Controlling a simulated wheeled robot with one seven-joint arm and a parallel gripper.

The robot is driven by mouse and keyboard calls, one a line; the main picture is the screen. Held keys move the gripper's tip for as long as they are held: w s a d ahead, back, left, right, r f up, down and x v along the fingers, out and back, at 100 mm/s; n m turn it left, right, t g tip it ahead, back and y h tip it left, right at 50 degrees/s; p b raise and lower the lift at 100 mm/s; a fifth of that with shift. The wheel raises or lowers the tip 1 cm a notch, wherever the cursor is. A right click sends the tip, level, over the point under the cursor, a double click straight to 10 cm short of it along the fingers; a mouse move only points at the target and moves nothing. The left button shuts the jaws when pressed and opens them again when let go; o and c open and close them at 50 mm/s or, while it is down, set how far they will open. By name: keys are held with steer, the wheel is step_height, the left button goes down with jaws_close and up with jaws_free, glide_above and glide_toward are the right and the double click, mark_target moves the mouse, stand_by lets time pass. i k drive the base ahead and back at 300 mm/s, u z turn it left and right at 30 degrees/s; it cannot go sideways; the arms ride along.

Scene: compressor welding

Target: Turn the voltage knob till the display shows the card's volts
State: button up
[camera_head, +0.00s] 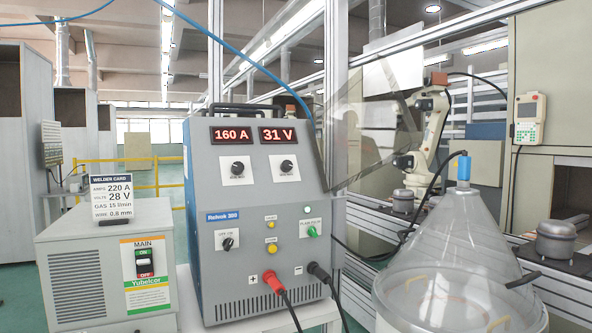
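The welder (262,215), a grey-blue box marked "Rehnik 300", stands at the picture's centre. Its voltage display (279,134) reads 31 V in red, and the amps display (233,134) beside it reads 160 A. The black knob (287,167) below the volts display is probably the voltage knob; its label is too small to read. A second black knob (238,168) sits below the amps display. The welder card (112,197) stands upright on the left box and lists 220 A, 28 V, gas 15 l/min and wire 0.8 mm. My gripper is not in view.
A grey box (75,275) with a green-and-red main switch (144,263) stands left of the welder. Red and black cables leave the welder's lower front. A clear-coned drum (450,255) stands at right. A white robot arm (430,140) is behind. The air before the knobs looks clear.

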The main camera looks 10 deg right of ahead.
mark_target(287, 165)
steer(key=z, duration=0.15)
steer(key=k, duration=0.35)
steer(key=u, duration=1.05)
steer(key=i, duration=0.8)
steer(key=u, duration=0.1)
